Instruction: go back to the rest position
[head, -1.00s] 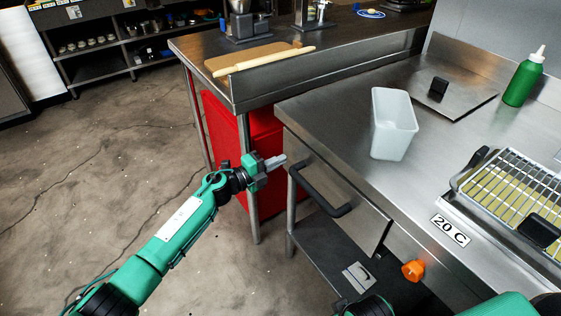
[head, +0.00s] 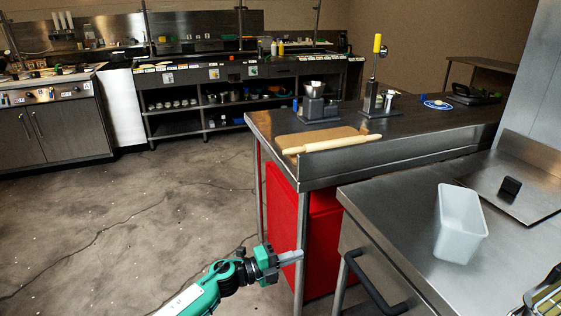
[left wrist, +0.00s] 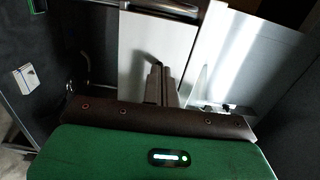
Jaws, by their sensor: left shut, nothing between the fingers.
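My left gripper (head: 290,258) is in the lower middle of the head view, its arm coming in from the bottom left. It is shut and empty. It stands in front of the red cabinet (head: 318,232) and left of the steel counter's drawer handle (head: 372,284). In the left wrist view its fingers (left wrist: 162,84) are together, with steel panels beyond them.
The steel counter (head: 410,212) at right bears a white container (head: 459,228). A wooden rolling pin (head: 331,144) lies on the farther counter. Open floor (head: 110,220) spreads to the left. Shelves (head: 215,114) stand at the back.

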